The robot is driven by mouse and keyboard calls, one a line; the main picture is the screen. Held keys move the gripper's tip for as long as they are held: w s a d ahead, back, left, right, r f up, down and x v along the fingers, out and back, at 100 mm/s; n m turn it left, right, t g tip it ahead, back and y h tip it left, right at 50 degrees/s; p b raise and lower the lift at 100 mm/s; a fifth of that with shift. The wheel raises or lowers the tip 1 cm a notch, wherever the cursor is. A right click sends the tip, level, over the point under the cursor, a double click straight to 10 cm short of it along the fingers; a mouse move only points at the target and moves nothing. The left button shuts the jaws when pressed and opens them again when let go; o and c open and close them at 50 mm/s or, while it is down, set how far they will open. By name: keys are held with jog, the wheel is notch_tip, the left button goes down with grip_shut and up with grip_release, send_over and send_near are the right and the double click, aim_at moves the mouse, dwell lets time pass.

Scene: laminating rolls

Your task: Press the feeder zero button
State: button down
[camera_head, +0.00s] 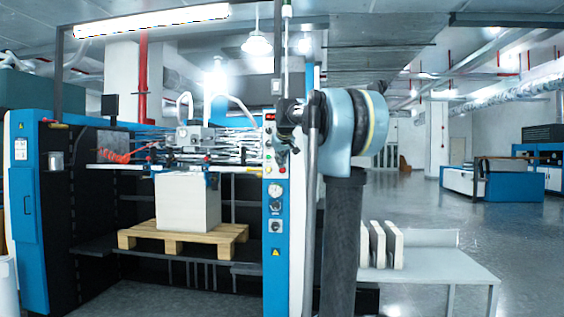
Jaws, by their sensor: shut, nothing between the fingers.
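The feeder's control panel (275,200) is a narrow blue and white upright column in the middle of the camera_head view. Its upper white part carries a small red-lit display and several small round buttons (268,170), some of them coloured. The labels are too small to read, so I cannot tell which one is the feeder zero button. My gripper (284,133) is small and dark, at the upper right of this panel, and is shut and empty. It overlaps the panel's right side in the picture and hides part of it. I cannot tell whether it touches a button.
Left of the panel, a white paper stack (188,203) stands on a wooden pallet (183,236) inside the feeder. At the right, a pale table (440,268) holds several upright white blocks (395,244). Open grey floor (440,205) lies behind the table.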

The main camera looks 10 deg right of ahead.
jog(key=shift+w+r, duration=0.55)
jog(key=shift+w, duration=0.15)
jog(key=shift+w, duration=0.15)
jog(key=w+d, duration=0.2)
jog(key=w, duration=0.6)
jog(key=shift+d, duration=0.35)
jog(key=shift+w, duration=0.15)
dwell(0.9)
jog(key=shift+w+d, duration=0.15)
jog(key=shift+w, duration=0.1)
jog(key=shift+w+d, duration=0.1)
jog(key=shift+w, duration=0.3)
dwell(0.9)
jog(key=shift+s, duration=0.1)
jog(key=shift+s+a, duration=0.25)
jog(key=shift+s, duration=0.45)
